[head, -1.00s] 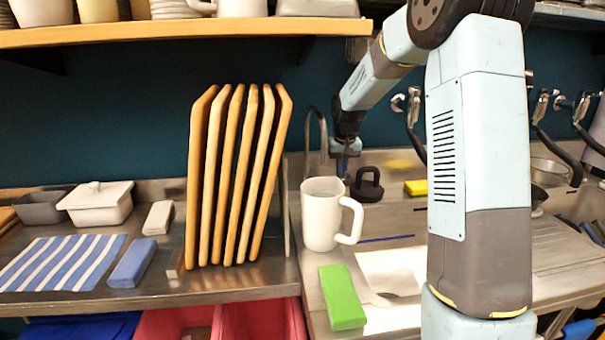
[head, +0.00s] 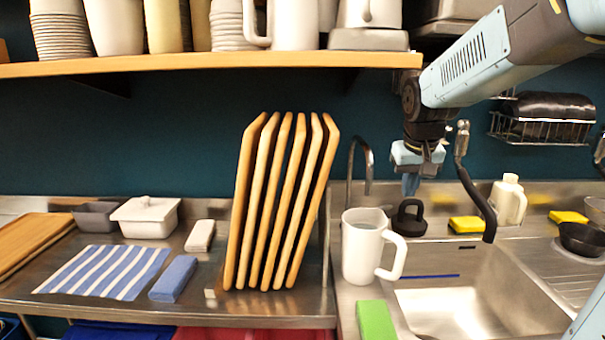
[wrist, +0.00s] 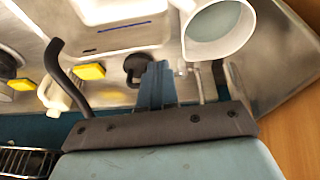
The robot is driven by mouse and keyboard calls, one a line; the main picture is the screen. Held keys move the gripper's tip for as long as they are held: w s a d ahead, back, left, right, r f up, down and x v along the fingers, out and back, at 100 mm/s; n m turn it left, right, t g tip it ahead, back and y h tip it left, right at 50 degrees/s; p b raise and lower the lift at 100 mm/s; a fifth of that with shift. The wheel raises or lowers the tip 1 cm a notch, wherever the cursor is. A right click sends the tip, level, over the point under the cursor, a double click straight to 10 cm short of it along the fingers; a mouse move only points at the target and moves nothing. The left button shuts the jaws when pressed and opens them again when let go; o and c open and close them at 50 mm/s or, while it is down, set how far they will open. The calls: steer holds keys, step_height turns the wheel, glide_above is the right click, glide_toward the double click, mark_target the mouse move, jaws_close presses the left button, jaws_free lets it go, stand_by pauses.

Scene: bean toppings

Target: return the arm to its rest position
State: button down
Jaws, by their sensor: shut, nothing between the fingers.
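My gripper (head: 410,184) hangs at the end of my arm in the head view, pointing down in the air above the back edge of the sink. Its blue fingers are together and hold nothing. In the wrist view the closed fingers (wrist: 156,85) also show, with the black tamper-like object (wrist: 137,68) beyond them. My arm (head: 470,70) reaches in from the upper right, just under the shelf's right end.
A white mug (head: 362,250) stands below and left of my gripper, beside the faucet (head: 368,165). Upright wooden boards (head: 270,200) are further left. A shelf (head: 200,62) runs above. A wire rack (head: 540,130) hangs at right. The sink (head: 470,300) is empty.

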steer(key=s+t, duration=0.1)
steer(key=s, duration=1.8)
steer(key=shift+s+t+y, duration=0.3)
steer(key=shift+s, duration=0.05)
